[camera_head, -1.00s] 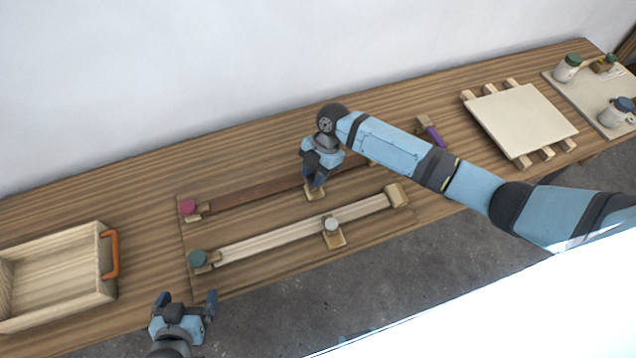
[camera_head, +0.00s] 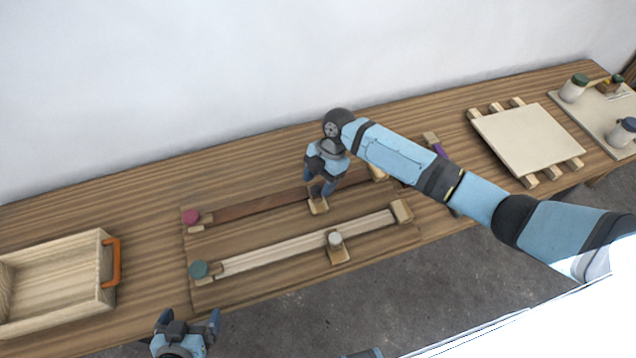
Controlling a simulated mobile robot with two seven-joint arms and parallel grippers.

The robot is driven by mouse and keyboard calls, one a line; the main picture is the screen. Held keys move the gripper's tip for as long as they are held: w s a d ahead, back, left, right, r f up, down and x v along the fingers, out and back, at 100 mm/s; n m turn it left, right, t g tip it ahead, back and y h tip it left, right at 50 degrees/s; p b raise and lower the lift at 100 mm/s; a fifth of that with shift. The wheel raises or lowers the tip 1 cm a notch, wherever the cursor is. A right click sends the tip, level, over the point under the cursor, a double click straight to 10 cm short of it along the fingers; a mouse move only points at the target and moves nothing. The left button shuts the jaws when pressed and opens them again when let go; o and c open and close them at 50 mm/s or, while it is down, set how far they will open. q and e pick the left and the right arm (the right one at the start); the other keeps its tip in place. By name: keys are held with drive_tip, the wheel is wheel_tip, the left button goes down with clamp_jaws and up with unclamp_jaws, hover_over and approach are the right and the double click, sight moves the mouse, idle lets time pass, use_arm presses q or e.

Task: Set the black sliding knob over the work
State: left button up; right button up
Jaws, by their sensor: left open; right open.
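The dark brown rail (camera_head: 255,208) lies on the bench, with a small wooden slider (camera_head: 318,207) partway along it. My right gripper (camera_head: 321,190) is over this slider with its jaws open, fingers pointing down. Something dark shows between the fingers, perhaps the black knob; the fingers mostly hide it, and I cannot tell whether they touch it. The pale rail (camera_head: 290,247) runs in front, with a white knob (camera_head: 335,238) on its own slider. My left gripper (camera_head: 190,318) is open and empty at the bench's front edge, left of centre.
A wooden tray with an orange handle (camera_head: 115,262) stands at left. A pale board on slats (camera_head: 527,138) and jars (camera_head: 573,88) are at right. The bench behind the rails is clear.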

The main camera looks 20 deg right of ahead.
drive_tip(key=b+v, duration=0.1)
drive_tip(key=v, duration=1.1)
drive_tip(key=shift+r+b, duration=0.35)
drive_tip(key=shift+b, duration=0.05)
drive_tip(key=shift+d, duration=0.1)
